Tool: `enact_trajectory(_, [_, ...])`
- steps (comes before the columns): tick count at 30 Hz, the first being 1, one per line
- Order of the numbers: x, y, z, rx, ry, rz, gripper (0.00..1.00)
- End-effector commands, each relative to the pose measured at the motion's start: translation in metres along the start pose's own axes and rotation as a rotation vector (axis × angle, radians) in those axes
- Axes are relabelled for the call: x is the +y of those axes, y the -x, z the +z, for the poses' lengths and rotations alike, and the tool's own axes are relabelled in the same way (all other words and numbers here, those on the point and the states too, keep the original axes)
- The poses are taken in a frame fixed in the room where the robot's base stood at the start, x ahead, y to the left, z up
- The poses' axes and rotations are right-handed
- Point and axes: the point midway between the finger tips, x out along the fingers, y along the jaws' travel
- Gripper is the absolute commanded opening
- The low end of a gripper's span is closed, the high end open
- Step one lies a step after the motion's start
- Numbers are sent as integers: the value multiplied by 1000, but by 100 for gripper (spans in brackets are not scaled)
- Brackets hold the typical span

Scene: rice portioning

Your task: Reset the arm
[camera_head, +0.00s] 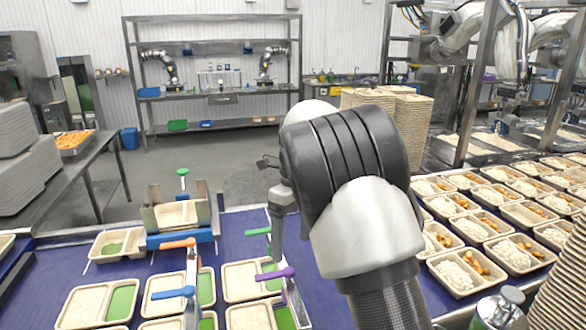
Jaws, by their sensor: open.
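My arm, white with a black ribbed joint, rises from the bottom and fills the middle of the head view. My gripper (268,163) shows only in small part, as dark fingers at the left of the wrist. It is open, and I see nothing held in it. Most of the gripper is hidden behind the arm. It appears to be above the blue work surface (245,222), apart from the trays below. Whatever lies directly behind the arm is hidden.
Trays with green compartments (122,300) and colored-handled utensils (178,243) stand at left. Filled trays (455,272) line the right, near stacked trays (405,125). A metal shelf (215,100) stands at the back. The grey floor between is clear.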

Motion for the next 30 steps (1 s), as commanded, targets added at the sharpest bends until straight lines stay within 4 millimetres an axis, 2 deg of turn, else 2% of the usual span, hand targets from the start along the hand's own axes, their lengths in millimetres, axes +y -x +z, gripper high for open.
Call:
enact_trajectory(1, [1, 23, -19, -41, 88, -10, 78])
enact_trajectory(6, [24, 78, -86, -136, 520, -95, 78])
enact_trajectory(9, [44, 99, -125, -157, 791, -180, 78])
enact_trajectory(12, [68, 112, -163, -143, 1068, -282, 78])
enact_trajectory(16, [102, 116, -209, -57, 1427, -423, 78])
enact_trajectory(21, [137, 102, -256, 142, 1830, -560, 78])
enact_trajectory(25, [152, 89, -277, 282, 2025, -602, 78])
enact_trajectory(30, [158, 81, -287, 365, 2127, -613, 78])
